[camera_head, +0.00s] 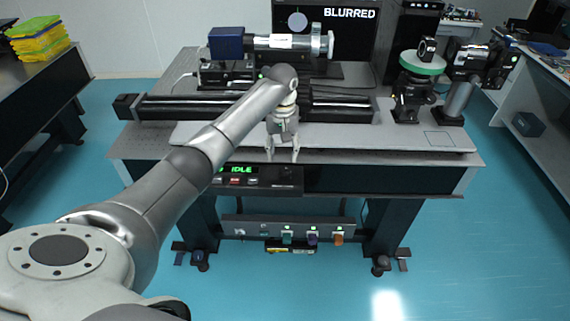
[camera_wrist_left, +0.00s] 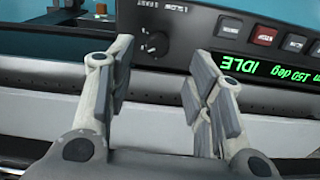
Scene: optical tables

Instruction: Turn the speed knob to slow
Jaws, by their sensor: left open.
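The speed knob (camera_wrist_left: 157,43) is a small, round, dark knob on the black front panel of the control box (camera_wrist_left: 205,25), which appears upside down in the left wrist view. Small marks beside the knob are too small to read surely. The box also shows in the head view (camera_head: 278,184), at the table's front edge; the knob is not clear there. My left gripper (camera_head: 283,157) is open and empty, pointing down just above the box. In the left wrist view its fingers (camera_wrist_left: 160,82) stand apart, with the knob beyond the gap, untouched. My right gripper is not in view.
The box has a green display (camera_wrist_left: 250,67) reading IDLE and several buttons (camera_wrist_left: 263,36) beside the knob. A black rail (camera_head: 180,107) lies behind my gripper on the table. A monitor (camera_head: 335,35) reading BLURRED stands at the back. A stage with a green ring (camera_head: 422,63) stands right.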

